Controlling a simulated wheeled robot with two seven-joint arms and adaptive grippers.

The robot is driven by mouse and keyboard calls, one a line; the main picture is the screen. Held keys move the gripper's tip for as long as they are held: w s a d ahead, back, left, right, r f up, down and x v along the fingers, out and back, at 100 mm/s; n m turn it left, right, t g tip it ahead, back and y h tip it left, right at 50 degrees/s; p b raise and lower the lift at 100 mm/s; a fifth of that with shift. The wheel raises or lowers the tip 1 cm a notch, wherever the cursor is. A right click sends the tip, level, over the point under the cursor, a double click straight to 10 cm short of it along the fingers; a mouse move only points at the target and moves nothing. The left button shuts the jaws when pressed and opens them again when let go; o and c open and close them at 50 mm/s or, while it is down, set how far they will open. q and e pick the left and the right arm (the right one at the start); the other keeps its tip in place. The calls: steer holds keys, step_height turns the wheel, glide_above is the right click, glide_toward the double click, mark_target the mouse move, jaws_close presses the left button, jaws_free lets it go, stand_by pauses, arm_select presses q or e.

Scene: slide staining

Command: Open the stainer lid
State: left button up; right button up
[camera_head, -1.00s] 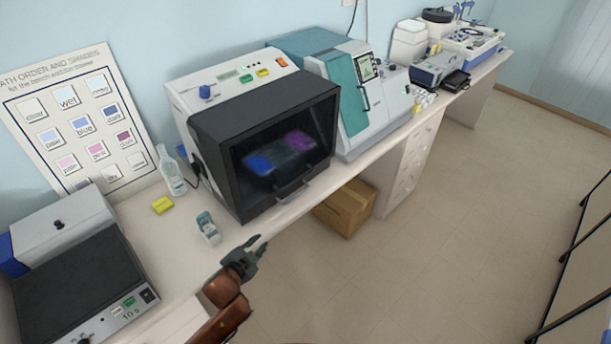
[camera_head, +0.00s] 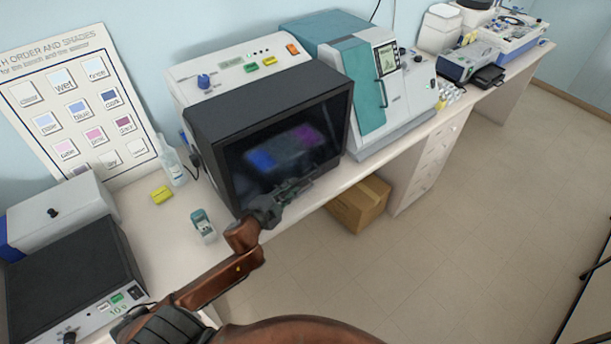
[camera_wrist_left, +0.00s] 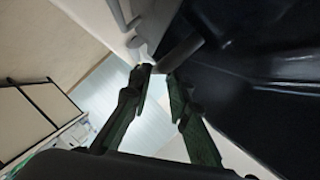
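The stainer (camera_head: 245,75) is a white machine with a coloured button panel on top. Its black lid (camera_head: 235,112) with a dark front window is down; blue and purple patches show through the window. My left gripper (camera_head: 298,187) is at the lower front of the lid, covering most of the handle there. In the left wrist view, its fingers (camera_wrist_left: 158,80) are apart. A grey handle bar (camera_wrist_left: 181,54) lies at the fingertips, beside the dark lid front (camera_wrist_left: 250,70). I cannot tell whether they touch. My right gripper is out of view.
A teal and white machine (camera_head: 372,95) stands close to the right of the stainer. A small teal-topped holder (camera_head: 203,226), a yellow block (camera_head: 162,195) and a clear bottle (camera_head: 172,163) stand to its left. A cardboard box (camera_head: 360,203) is below the bench.

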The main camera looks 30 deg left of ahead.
mark_target(305, 177)
arm_select(q)
steer(key=x, duration=0.4)
steer(key=d+x, duration=0.1)
steer(key=x, duration=0.2)
steer(key=shift+w, duration=0.1)
steer(key=shift+c, duration=0.5)
jaws_close()
steer(key=shift+a+r, duration=0.1)
